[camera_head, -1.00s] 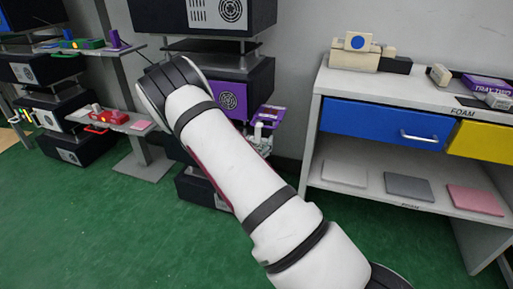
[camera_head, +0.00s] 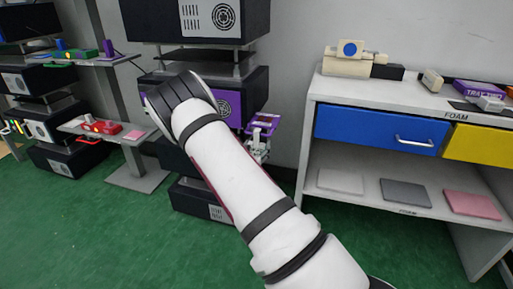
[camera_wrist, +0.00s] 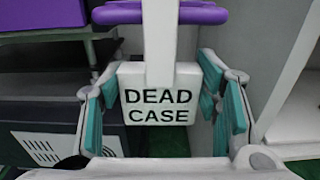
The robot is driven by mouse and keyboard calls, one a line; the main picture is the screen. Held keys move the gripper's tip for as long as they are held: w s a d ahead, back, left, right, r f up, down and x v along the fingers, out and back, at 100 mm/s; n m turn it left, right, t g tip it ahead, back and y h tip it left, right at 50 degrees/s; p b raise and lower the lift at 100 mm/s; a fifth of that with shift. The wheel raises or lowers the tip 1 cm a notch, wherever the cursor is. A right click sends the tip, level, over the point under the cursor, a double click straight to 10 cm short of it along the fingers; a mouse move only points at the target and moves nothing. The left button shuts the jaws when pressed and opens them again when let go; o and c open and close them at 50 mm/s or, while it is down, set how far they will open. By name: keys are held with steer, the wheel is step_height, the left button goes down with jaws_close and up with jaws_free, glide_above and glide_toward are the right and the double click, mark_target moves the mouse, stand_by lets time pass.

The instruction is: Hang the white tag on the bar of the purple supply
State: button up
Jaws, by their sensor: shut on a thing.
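The white tag (camera_wrist: 158,107) reads "DEAD CASE" and fills the middle of the wrist view, with a white stem rising from its top. My gripper (camera_wrist: 160,110) has its teal pads at the tag's left and right sides and holds it upright. The gripper also shows small in the head view (camera_head: 258,148). The purple bar (camera_wrist: 205,15) runs across the top of the wrist view, behind the stem. The stem's upper end is out of frame, so I cannot tell whether it hooks over the bar. The purple supply (camera_head: 233,104) is in the dark rack, partly behind my arm.
A grey shelf unit (camera_head: 309,140) with a blue drawer (camera_head: 370,128) stands close to the right of the gripper. Other dark stacked units and a small stand (camera_head: 140,176) are at the left. Green floor (camera_head: 130,235) is clear in front.

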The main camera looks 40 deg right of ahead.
steer(key=o, duration=1.2)
